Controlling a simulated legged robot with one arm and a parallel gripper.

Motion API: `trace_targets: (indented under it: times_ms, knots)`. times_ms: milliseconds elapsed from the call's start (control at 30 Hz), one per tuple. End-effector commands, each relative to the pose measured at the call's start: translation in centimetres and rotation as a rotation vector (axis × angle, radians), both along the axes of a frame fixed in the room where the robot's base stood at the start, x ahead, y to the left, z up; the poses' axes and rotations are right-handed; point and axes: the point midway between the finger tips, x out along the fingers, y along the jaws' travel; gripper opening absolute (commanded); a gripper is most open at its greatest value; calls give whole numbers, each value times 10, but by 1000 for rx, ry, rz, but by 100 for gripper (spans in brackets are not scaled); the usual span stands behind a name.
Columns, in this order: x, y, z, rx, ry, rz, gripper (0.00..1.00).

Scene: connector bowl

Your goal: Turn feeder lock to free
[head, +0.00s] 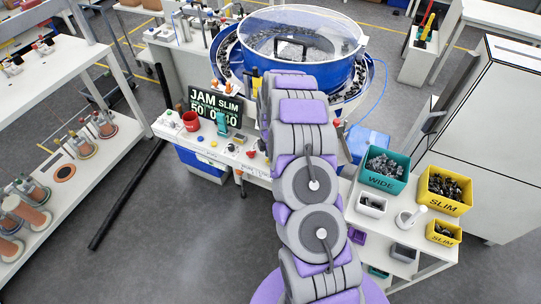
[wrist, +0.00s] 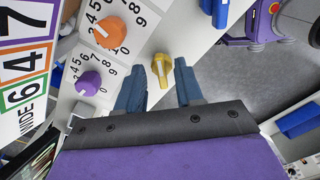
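In the wrist view a yellow lever-like knob (wrist: 161,64) sits on the white panel; I cannot read a label that names it as the feeder lock. My gripper (wrist: 159,74) is open, with one blue finger on each side of the yellow knob. Gaps show between the knob and both fingers, and I cannot tell the depth between them. In the head view the blue bowl feeder (head: 286,72) with a clear lid stands behind my arm. My arm hides my gripper and part of the panel there.
An orange knob (wrist: 108,32) and a purple knob (wrist: 88,83) with number scales sit left of the yellow knob. Teal (head: 384,181) and yellow bins stand to the right.

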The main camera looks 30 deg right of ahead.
Motion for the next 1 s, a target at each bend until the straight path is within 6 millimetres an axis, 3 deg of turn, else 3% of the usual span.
trace_targets:
  times_ms: [133,267,800,1000]
  knots:
    - [0,0,5,0,-1,0,36]
    - [1,0,23,0,-3,0,36]
    - [2,-2,139,1,-3,0,36]
    - [2,-2,164,0,-1,0,36]
